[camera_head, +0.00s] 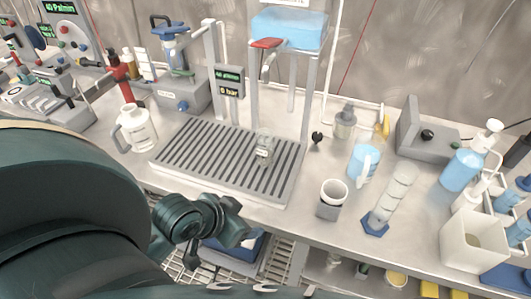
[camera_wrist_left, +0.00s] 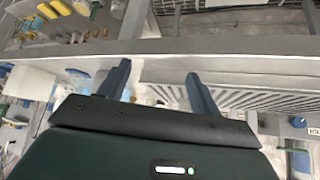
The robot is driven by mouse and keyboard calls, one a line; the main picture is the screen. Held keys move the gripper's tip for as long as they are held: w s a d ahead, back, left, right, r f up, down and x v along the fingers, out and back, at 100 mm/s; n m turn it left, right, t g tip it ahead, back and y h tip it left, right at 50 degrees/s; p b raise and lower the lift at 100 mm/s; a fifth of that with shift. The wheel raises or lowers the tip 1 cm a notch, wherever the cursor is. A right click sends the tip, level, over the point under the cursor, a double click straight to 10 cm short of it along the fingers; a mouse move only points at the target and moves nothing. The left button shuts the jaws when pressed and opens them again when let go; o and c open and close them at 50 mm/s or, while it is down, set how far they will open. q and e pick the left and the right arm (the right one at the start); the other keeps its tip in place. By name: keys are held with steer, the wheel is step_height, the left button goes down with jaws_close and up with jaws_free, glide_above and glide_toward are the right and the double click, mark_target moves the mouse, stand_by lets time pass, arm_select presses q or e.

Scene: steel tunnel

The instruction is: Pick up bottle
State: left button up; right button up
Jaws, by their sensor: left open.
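Several bottles stand on the bench, and I cannot tell which one the task names. A small clear glass bottle (camera_head: 264,147) stands upright on the slatted drain grate (camera_head: 195,145). A white jug-like bottle (camera_head: 135,128) stands left of the grate. A blue pump bottle (camera_head: 468,160) with a white top stands at the right. My left gripper (camera_head: 232,226) is low in front of the bench edge, apart from all of them. In the left wrist view its two fingers (camera_wrist_left: 160,82) are spread and empty, with the bench edge and grate beyond. My right gripper is not in view.
A grey cup (camera_head: 331,199), a blue-based measuring cylinder (camera_head: 390,200) and a blue jug (camera_head: 363,163) stand right of the grate. A post with a display (camera_head: 229,80) and a blue-tank stand (camera_head: 288,30) rise behind it. A white bin (camera_head: 473,240) stands at front right.

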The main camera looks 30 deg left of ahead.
mark_target(259, 143)
arm_select(q)
steer(key=w+a+r+t, duration=0.6)
steer(key=a+r, duration=0.1)
steer(key=r, duration=0.3)
steer(key=shift+h, duration=0.3)
steer(key=x, duration=0.8)
steer(key=shift+w+a+r, duration=0.15)
steer(key=shift+a+r, duration=0.05)
steer(key=shift+a, duration=0.1)
steer(key=shift+a+p+x, duration=0.2)
steer(key=shift+x, duration=1.15)
steer(key=shift+a+p+x, duration=0.2)
steer(key=shift+x, duration=1.1)
steer(key=shift+f, duration=0.15)
steer(key=shift+c, duration=0.3)
steer(key=c, duration=1.1)
step_height(259, 143, up, 10)
steer(key=p, duration=0.1)
